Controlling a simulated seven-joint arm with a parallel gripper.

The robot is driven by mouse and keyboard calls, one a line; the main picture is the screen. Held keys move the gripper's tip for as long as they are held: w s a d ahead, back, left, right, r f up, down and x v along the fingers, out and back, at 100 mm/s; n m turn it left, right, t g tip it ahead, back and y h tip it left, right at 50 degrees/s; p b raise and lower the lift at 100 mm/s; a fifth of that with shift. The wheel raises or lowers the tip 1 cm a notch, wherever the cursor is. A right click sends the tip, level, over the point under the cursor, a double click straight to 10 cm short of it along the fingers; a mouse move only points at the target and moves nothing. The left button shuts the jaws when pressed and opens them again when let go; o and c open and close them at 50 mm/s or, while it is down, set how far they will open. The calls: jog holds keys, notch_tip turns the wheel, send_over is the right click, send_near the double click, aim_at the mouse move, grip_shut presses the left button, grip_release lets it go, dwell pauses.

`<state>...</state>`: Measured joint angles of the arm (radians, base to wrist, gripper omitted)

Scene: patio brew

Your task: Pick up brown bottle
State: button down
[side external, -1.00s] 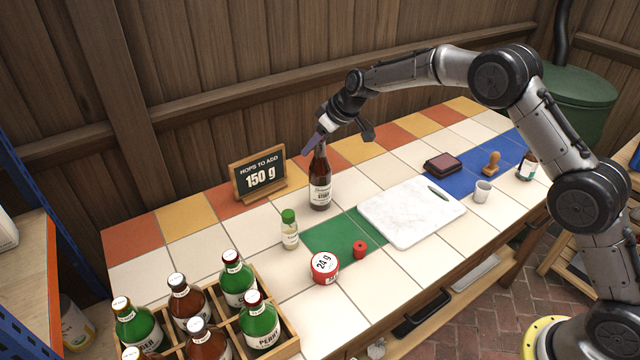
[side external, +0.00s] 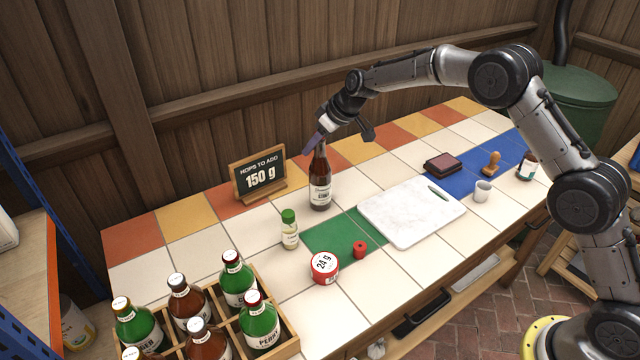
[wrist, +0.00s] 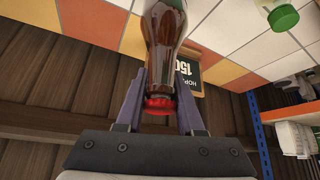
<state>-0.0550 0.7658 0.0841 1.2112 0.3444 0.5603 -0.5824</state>
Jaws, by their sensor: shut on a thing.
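The brown bottle (side external: 320,184) with a white label stands upright on the tiled counter, just right of the small chalkboard sign. In the wrist view the brown bottle (wrist: 166,42) shows its neck and red cap between the fingers. My gripper (side external: 318,142) is at the bottle's neck from above; it also shows in the wrist view (wrist: 160,92). It is shut on the neck, with one finger on each side. The bottle's base looks level with the counter; I cannot tell any gap beneath it.
The chalkboard sign (side external: 258,177) reading "150 g" stands close left. A wooden crate (side external: 276,305) of bottles sits at front left. The wooden wall is behind.

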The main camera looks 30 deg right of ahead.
dwell(0.4)
jog(key=shift+w+r, duration=0.1)
jog(key=shift+r, duration=0.05)
jog(key=shift+r, duration=0.15)
